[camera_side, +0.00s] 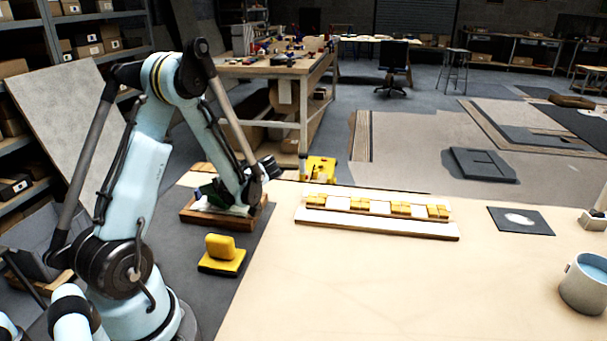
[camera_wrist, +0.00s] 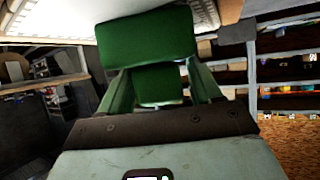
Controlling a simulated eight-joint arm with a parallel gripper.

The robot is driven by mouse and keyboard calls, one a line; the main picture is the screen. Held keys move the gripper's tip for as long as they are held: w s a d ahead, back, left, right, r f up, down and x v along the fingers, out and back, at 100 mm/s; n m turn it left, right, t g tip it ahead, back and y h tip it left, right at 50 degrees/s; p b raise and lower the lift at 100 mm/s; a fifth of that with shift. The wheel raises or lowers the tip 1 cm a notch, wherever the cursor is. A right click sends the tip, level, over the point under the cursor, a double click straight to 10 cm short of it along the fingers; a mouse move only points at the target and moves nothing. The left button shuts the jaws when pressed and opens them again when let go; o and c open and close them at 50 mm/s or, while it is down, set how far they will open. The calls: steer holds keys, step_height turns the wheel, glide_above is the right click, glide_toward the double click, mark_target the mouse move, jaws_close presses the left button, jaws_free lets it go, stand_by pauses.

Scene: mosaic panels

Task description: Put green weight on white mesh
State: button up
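The green weight (camera_wrist: 148,42) fills the upper middle of the wrist view, with its broad block facing away and a narrower green part between my fingers. My gripper (camera_wrist: 160,90) looks shut on that narrower part. In the side view a bit of the green weight (camera_side: 208,190) shows beside the end of my arm. The white mesh (camera_side: 236,211) lies in a wooden frame under and beside it, partly hidden by my arm. In the wrist view the white mesh (camera_wrist: 62,18) shows along the top edge. I cannot tell whether the weight touches it.
A yellow weight (camera_side: 222,250) stands in front of the mesh frame, and another yellow object (camera_side: 320,169) is behind. A wooden rack (camera_side: 380,226) holds yellow and white pieces. A dark mat (camera_side: 521,220) and blue-topped cup (camera_side: 585,288) are at right. The front tabletop is clear.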

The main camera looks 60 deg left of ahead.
steer(key=o, duration=0.4)
steer(key=shift+o, duration=0.2)
steer(key=shift+r, duration=0.15)
steer(key=v, duration=1.2)
steer(key=d+r+m+t+h, duration=0.2)
steer(key=d+m+t+h, duration=0.9)
steer(key=d+m, duration=1.1)
steer(key=shift+r+t, duration=0.4)
steer(key=shift+w, duration=0.1)
